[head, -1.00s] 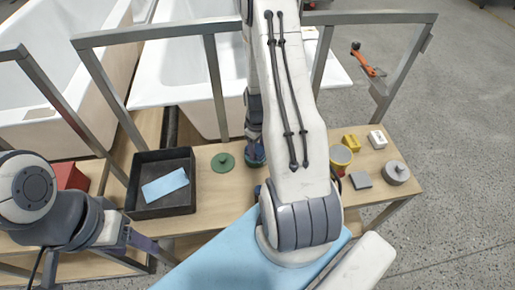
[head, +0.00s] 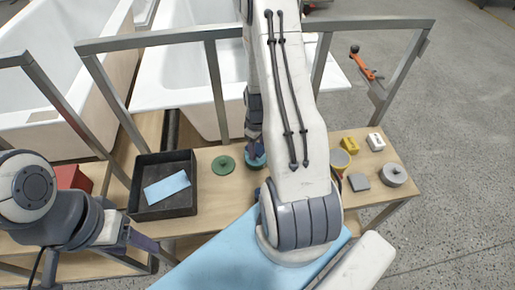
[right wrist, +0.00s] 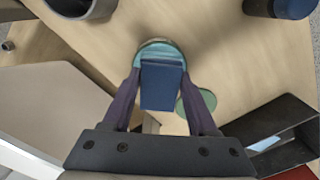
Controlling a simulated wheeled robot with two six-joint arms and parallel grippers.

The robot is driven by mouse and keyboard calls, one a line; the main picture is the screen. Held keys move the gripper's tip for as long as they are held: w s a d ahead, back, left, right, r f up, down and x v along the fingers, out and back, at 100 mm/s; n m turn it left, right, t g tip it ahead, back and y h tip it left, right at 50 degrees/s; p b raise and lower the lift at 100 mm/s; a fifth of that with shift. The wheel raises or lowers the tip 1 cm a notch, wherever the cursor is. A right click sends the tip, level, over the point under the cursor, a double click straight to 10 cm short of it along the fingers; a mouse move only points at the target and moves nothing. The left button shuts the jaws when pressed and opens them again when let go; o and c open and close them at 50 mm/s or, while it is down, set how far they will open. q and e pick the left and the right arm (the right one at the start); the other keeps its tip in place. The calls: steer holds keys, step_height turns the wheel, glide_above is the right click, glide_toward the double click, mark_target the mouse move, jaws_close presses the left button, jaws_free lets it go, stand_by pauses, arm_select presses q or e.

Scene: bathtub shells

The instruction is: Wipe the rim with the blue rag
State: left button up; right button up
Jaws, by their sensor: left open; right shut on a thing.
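A flat light blue rag (head: 166,188) lies in a black tray (head: 193,205) on the wooden bench; part of it also shows in the right wrist view (right wrist: 268,143). My right gripper (right wrist: 161,84) is shut on a dark blue block with a teal round base (right wrist: 160,90), at the bench surface; in the head view my arm partly hides it (head: 256,158). My left gripper (head: 150,246) is open and empty, low at the left, in front of the tray. White bathtub shells with rims (head: 190,103) stand behind the bench.
A green disc (head: 223,164) lies between the tray and my right gripper. A metal frame (head: 216,90) rises between bench and tubs.

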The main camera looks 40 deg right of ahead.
steer(key=shift+r+p, duration=1.95)
steer(key=shift+r, duration=0.65)
steer(key=shift+f, duration=0.1)
